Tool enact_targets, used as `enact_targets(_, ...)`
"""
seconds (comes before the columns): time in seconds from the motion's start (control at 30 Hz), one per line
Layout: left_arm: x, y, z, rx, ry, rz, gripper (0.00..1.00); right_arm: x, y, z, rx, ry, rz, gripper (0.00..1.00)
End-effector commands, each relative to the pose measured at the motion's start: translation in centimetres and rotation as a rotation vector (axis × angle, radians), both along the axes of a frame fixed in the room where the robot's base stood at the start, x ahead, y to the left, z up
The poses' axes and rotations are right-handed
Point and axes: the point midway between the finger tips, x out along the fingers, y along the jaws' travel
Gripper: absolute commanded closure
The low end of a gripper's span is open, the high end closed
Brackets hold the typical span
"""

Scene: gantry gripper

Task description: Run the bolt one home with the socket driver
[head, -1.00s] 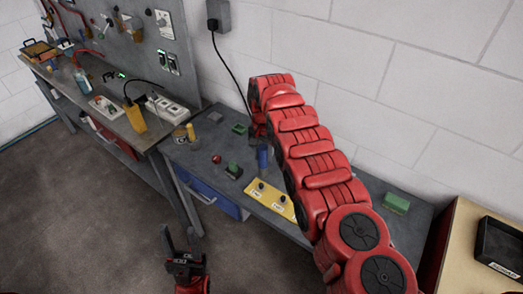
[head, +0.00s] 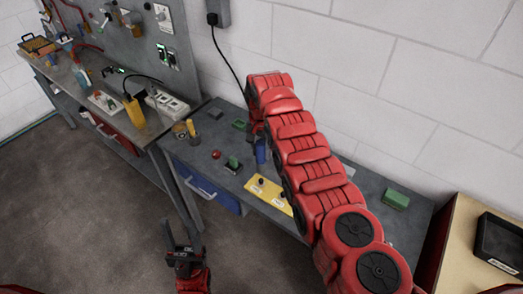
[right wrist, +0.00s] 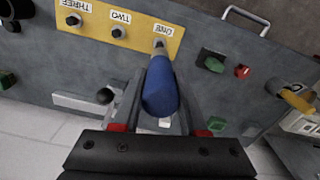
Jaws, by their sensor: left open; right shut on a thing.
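The socket driver (right wrist: 163,88) has a blue handle and a thin grey shank. My right gripper (right wrist: 160,112) is shut on it. In the right wrist view the shank's tip overlaps bolt one (right wrist: 160,43) on the yellow plate (right wrist: 130,38); I cannot tell whether it is seated. In the head view the blue handle (head: 260,151) stands roughly upright behind the yellow plate (head: 268,192), and my red right arm hides most of that gripper. Bolt two (right wrist: 118,32) and bolt three (right wrist: 73,20) stand on the plate. My left gripper (head: 182,234) is open and empty, away from the bench.
On the grey bench (head: 225,178) are a red knob (head: 216,154), a green switch (head: 233,163) and a green block (head: 396,199). A black tray (head: 499,242) sits on a wooden surface at right. A second bench with tools stands at left.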

Motion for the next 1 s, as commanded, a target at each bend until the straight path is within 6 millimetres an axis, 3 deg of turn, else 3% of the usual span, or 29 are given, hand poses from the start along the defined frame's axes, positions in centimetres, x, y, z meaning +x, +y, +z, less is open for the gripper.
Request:
enact_targets(0.5, 0.0, 0.0, -4.5, 0.000, 0.000, 0.000, 0.50, -0.1, 0.0, -5.2, -0.001, 0.004, 0.000, 1.00)
enact_targets(1.0, 0.0, 0.0, -4.7, 0.000, 0.000, 0.000, 0.50, -0.1, 0.0, -5.5, -0.001, 0.003, 0.000, 1.00)
